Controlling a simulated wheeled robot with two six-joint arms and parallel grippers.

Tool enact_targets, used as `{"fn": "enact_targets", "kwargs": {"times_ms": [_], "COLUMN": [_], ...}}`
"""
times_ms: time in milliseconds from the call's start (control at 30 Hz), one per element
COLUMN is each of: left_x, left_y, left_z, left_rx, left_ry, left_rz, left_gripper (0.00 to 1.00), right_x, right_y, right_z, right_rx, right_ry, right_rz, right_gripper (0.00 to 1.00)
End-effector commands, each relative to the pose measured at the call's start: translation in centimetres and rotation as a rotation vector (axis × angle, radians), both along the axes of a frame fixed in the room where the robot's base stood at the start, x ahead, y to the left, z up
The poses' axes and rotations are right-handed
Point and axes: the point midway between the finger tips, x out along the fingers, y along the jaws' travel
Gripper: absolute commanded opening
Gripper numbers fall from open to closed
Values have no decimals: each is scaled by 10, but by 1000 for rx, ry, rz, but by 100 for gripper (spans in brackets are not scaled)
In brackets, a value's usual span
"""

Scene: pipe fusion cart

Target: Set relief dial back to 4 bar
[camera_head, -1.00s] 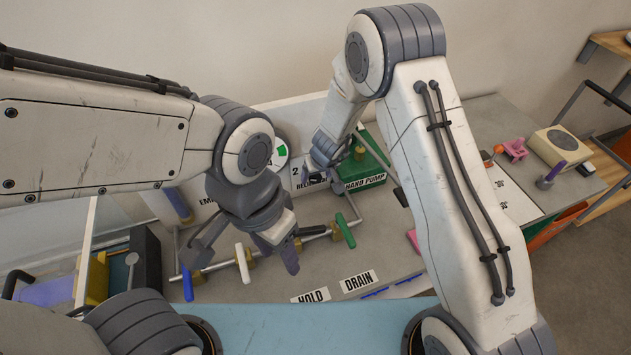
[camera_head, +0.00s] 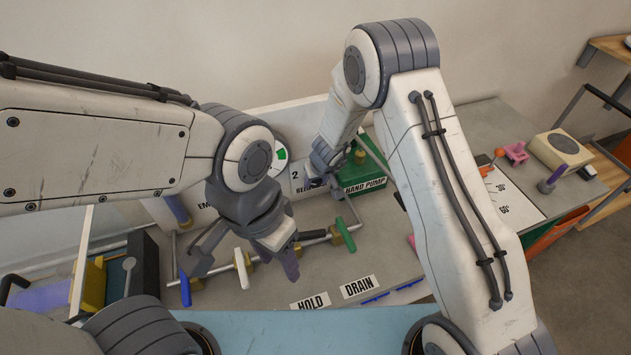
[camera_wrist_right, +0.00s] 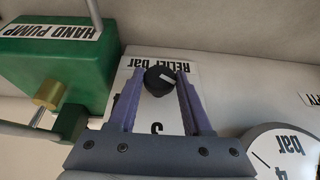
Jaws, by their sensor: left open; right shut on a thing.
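The relief dial (camera_wrist_right: 160,80) is a small black knob with a pale pointer mark, on a white plate lettered "RELIEF bar" (camera_wrist_right: 168,64), upside down in the right wrist view. My right gripper (camera_wrist_right: 162,76) is shut on the knob, one purple finger on each side. One upside-down numeral shows between the fingers; other scale marks are hidden. In the head view my right gripper (camera_head: 318,180) is at the plate, where a "2" shows, and hides the knob. My left gripper (camera_head: 246,264) is open and empty above the valve pipe.
The green hand pump (camera_head: 365,182) stands right beside the relief plate. A round gauge (camera_wrist_right: 280,155) marked "4 bar" is near the plate. Valves with blue, white (camera_head: 241,268) and green (camera_head: 346,235) handles line the pipe. HOLD and DRAIN labels (camera_head: 357,287) lie in front.

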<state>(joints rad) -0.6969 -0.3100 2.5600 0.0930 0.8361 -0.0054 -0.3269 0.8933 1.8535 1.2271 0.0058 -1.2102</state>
Motion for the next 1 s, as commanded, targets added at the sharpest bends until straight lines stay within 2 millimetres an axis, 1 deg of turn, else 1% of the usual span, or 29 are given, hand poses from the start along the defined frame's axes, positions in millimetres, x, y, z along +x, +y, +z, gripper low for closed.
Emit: {"fn": "enact_targets", "kwargs": {"times_ms": [267,467,567,800,1000], "left_x": [0,0,0,0,0], "left_y": [0,0,0,0,0], "left_z": [-21,-47,-65,-121,-155], "left_rx": [0,0,0,0,0], "left_ry": [0,1,1,1,0], "left_rz": [3,7,9,6,5], "left_gripper": [52,52,52,52,52], "right_x": [0,1,1,3,2], "right_y": [-1,-3,-4,-7,-8], "right_z": [-4,-7,-9,-12,-10], "right_rx": [66,144,195,344,453], "right_ry": [19,45,60,106,145], "right_rz": [0,0,0,-2,-1], "right_gripper": [0,0,0,0,0]}}
